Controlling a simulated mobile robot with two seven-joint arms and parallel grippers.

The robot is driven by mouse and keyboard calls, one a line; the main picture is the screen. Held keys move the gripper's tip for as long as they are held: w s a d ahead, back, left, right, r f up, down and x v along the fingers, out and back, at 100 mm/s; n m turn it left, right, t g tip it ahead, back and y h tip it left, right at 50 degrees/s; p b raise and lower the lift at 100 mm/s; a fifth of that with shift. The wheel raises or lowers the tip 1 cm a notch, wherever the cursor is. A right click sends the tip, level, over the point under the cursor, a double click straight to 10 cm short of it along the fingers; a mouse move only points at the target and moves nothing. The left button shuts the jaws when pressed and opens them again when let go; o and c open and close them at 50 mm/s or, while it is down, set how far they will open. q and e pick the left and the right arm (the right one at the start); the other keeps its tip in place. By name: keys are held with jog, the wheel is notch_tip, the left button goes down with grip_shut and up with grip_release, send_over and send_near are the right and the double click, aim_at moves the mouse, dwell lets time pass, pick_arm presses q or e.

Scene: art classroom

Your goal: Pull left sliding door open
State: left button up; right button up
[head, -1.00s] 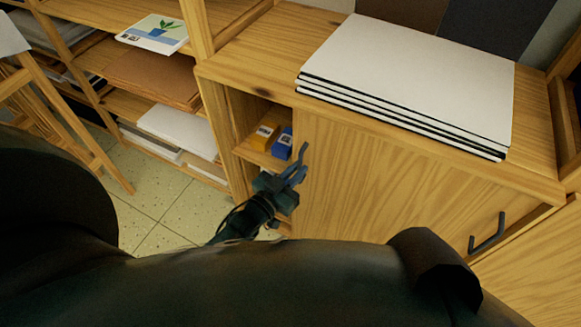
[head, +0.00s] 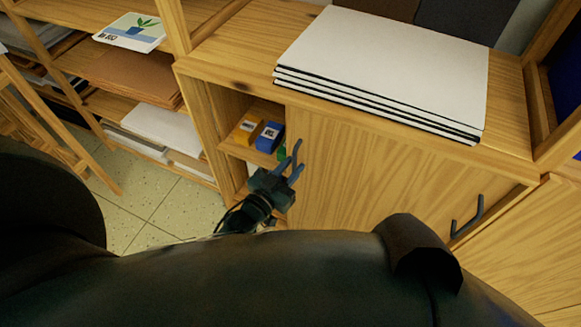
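The left sliding door (head: 345,165) is a light wooden panel on the front of a low cabinet (head: 215,60). I cannot tell whether the fingers touch the door. Any handle at that edge is hidden behind the gripper. A dark handle (head: 467,217) shows toward the right of the cabinet front. My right gripper is not in view.
White boards (head: 385,65) lie stacked on the cabinet top. Open shelves with paper (head: 165,125) and a plant picture (head: 132,31) stand at the left, with a wooden easel (head: 40,120) in front. Tiled floor (head: 145,200) shows between. My dark body fills the bottom.

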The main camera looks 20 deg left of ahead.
pick_arm(q)
jog(key=shift+o, duration=0.7)
jog(key=p+v, duration=0.1)
jog(key=v, duration=1.2)
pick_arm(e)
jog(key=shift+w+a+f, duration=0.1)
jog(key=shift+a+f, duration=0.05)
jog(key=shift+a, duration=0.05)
pick_arm(q)
jog(key=shift+r, duration=0.1)
